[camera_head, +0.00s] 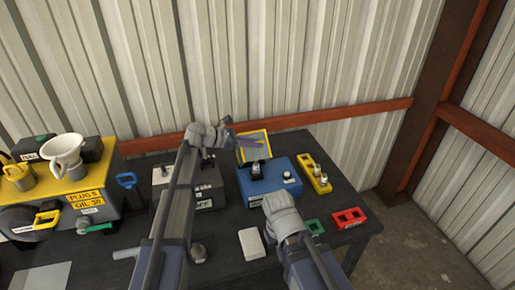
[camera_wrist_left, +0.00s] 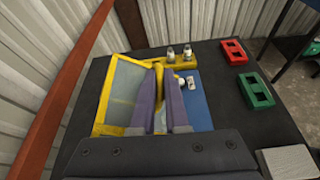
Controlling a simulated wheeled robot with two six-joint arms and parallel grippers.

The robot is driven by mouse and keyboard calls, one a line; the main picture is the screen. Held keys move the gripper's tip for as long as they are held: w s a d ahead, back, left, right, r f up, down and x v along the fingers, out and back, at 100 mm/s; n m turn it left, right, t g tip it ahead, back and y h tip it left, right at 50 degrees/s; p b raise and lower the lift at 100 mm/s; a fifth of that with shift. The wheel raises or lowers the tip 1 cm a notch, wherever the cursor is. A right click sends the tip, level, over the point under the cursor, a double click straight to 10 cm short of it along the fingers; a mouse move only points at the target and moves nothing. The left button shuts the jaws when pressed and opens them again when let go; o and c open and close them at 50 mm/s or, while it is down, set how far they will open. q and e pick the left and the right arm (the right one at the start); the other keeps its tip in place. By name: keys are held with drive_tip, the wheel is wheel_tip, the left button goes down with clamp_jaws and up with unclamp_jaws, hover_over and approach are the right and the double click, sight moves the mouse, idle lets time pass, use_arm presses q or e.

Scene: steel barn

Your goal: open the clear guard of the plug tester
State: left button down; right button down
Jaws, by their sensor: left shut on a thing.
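The plug tester is a blue box (camera_head: 275,178) on the dark table, with a black part and a white knob on top. Its clear guard, a pane in a yellow frame (camera_head: 254,152), stands raised at the back of the box. In the left wrist view the pane (camera_wrist_left: 124,82) is left of the blue top (camera_wrist_left: 196,108). My left gripper (camera_head: 251,143) is at the guard; its purple fingers (camera_wrist_left: 159,98) are shut on a yellow part of the guard between them. The exact hold is partly hidden by the fingers. My right arm is in front of the tester; its fingertips do not show.
A yellow holder (camera_head: 316,176) with small bottles stands right of the tester. Red (camera_head: 348,218) and green (camera_head: 314,227) blocks and a white block (camera_head: 252,243) lie in front. A grey box (camera_head: 200,183) is to the left. The corrugated wall is close behind.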

use_arm(q)
drive_tip(key=w+n, duration=0.1)
drive_tip(key=w, duration=0.1)
drive_tip(key=w+a+r+n+g, duration=0.1)
drive_tip(key=w, duration=0.1)
drive_tip(key=w+a+n+g, duration=0.1)
drive_tip(key=w, duration=0.1)
drive_tip(key=shift+w+r+h+p, duration=0.25)
drive_tip(key=shift+h+p, duration=0.05)
drive_tip(key=shift+p, duration=0.05)
drive_tip(key=shift+w+a, duration=0.35)
drive_tip(key=shift+w, duration=0.4)
drive_tip(key=c, duration=1.2)
unclamp_jaws()
